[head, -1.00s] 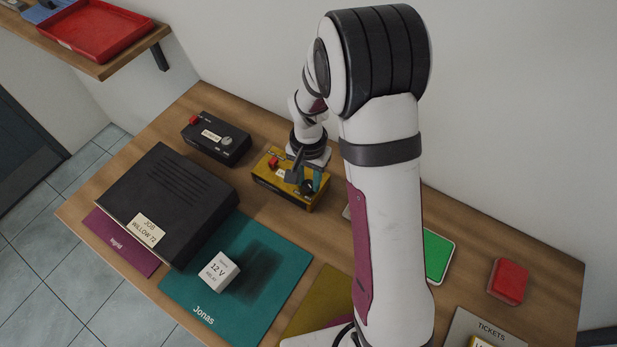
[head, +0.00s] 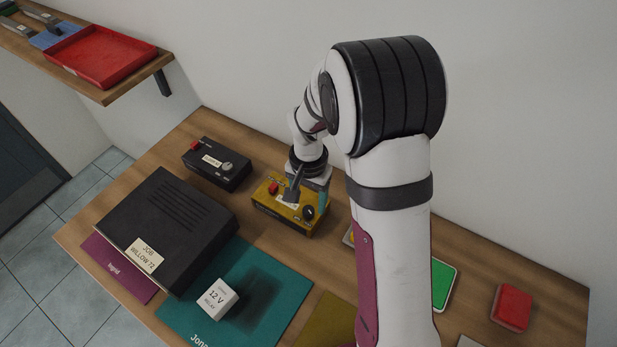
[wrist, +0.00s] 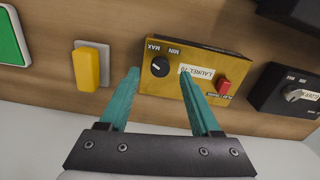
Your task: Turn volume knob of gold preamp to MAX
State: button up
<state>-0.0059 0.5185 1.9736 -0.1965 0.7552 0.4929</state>
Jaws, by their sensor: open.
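The gold preamp (head: 272,207) stands on the wooden table, with a red button, a LAUREL 70 label and a black volume knob (head: 308,212). In the wrist view the preamp (wrist: 207,88) has its knob (wrist: 160,67) near the MAX and MIN marks. The knob bears a small white mark on its left part in that view; its exact heading is hard to tell. My gripper (head: 306,200) is over the preamp, and its teal fingers (wrist: 159,76) are open and apart, one on each side of the knob in the picture. I see no contact with the knob.
A black box with a red button and a grey knob (head: 228,168) stands left of the preamp. A large black case (head: 175,215) is nearer. A yellow block (wrist: 87,68) and a green plate (wrist: 10,40) lie on the preamp's other side.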

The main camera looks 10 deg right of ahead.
aim_at(309, 209)
notch_tip(309, 209, up, 13)
jog(key=shift+r, duration=0.15)
jog(key=s+a+n+y, duration=0.1)
jog(key=s+a+n, duration=0.1)
jog(key=s, duration=2.2)
jog(key=shift+a+r+y, duration=0.4)
jog(key=shift+a+r, duration=0.05)
jog(key=shift+a, duration=0.2)
